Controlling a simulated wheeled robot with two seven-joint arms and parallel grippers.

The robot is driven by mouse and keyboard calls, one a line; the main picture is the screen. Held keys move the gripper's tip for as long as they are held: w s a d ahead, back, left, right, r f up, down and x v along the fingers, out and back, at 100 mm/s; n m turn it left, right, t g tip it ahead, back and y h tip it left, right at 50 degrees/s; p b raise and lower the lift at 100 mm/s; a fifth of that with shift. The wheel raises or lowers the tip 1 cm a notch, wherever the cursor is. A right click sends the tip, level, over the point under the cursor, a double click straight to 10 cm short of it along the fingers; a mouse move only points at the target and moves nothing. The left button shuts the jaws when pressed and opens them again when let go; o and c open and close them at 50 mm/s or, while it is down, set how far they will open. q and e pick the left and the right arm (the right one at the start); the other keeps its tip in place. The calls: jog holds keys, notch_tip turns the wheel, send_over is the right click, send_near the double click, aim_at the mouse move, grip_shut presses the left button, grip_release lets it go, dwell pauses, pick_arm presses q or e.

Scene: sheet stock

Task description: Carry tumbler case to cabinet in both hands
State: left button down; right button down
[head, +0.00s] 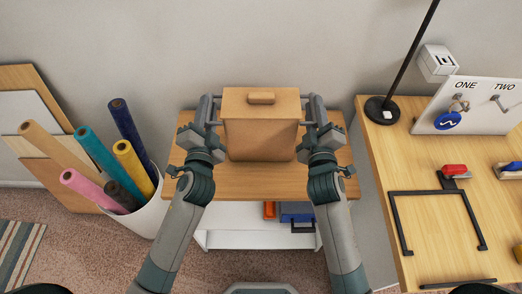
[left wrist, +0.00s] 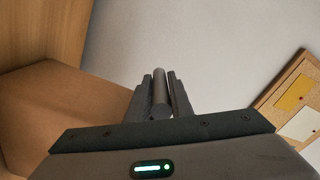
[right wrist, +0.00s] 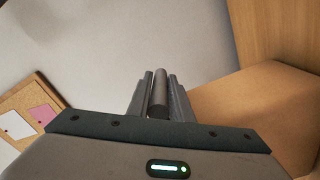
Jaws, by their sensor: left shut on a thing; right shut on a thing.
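The tumbler case (head: 261,140) is a brown box with a lid knob on top and a grey bar handle at each side. It is upright over the wooden top of the cabinet (head: 262,187); I cannot tell whether its base touches. My left gripper (head: 206,122) is shut on the left handle, whose bar shows between the fingers in the left wrist view (left wrist: 160,92). My right gripper (head: 316,122) is shut on the right handle, also seen between the fingers in the right wrist view (right wrist: 160,92). The case's back and underside are hidden.
A white bin (head: 145,216) of coloured rolls stands left of the cabinet. A wooden desk (head: 430,240) on the right holds a lamp (head: 382,110), a pegboard (head: 470,105) and a black frame (head: 392,215). Blue and orange items sit on the cabinet's lower white shelf (head: 250,240).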

pick_arm(q)
jog(key=shift+d+f, duration=0.2)
jog(key=shift+f, duration=0.05)
pick_arm(e)
jog(key=shift+a+f, duration=0.2)
jog(key=shift+f, duration=0.05)
pick_arm(q)
jog(key=c, duration=1.6)
grip_release()
jog(key=shift+r, duration=0.1)
jog(key=shift+c, duration=0.2)
pick_arm(e)
jog(key=c, duration=1.6)
grip_release()
jog(key=shift+r, duration=0.1)
jog(key=shift+c, duration=0.2)
pick_arm(q)
jog(key=shift+o, duration=0.3)
jog(key=shift+a, duration=0.1)
pick_arm(e)
jog(key=shift+o, duration=0.3)
jog(key=shift+d, duration=0.1)
pick_arm(q)
jog(key=shift+s, duration=0.15)
jog(key=s, duration=1.2)
pick_arm(e)
jog(key=shift+d, duration=0.1)
